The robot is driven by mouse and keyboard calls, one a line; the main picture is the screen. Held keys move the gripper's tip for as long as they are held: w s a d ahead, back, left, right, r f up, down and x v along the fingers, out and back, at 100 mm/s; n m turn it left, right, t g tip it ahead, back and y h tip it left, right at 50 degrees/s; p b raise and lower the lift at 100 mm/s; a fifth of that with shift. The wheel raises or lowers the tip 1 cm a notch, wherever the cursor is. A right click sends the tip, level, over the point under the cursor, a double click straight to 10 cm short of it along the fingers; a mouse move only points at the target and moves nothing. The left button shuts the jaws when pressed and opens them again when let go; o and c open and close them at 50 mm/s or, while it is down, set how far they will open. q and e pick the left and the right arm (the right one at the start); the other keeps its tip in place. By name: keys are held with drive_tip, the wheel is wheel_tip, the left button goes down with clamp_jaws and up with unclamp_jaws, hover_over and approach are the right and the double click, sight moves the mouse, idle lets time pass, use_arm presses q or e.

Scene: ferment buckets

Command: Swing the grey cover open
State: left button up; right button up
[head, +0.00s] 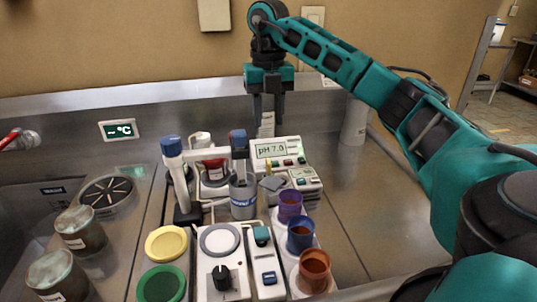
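A small grey flap (273,183), which may be the grey cover, sits tilted on the bench unit just in front of the pH meter (275,152). A round grey-ringed disc (220,239) lies flat on a white panel nearer to me; I cannot tell for sure which one is the cover. My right gripper (268,116) points down behind the pH meter, above and beyond the flap. Its two dark fingers look apart, and a pale upright object (266,126) shows at their lower ends; whether they touch it is unclear. My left gripper is not in view.
Purple (289,206), blue (301,235) and orange (314,270) cups stand in a row on the right. A blue-capped stand (172,147) is on the left. Yellow (166,243) and green (161,284) discs lie in front. The steel counter (370,215) right of the cups is clear.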

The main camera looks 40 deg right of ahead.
sight(268, 161)
wheel_tip(268, 161, down, 13)
drive_tip(key=shift+r, duration=0.1)
idle(0.3)
drive_tip(key=shift+c, duration=0.3)
clamp_jaws()
idle(0.3)
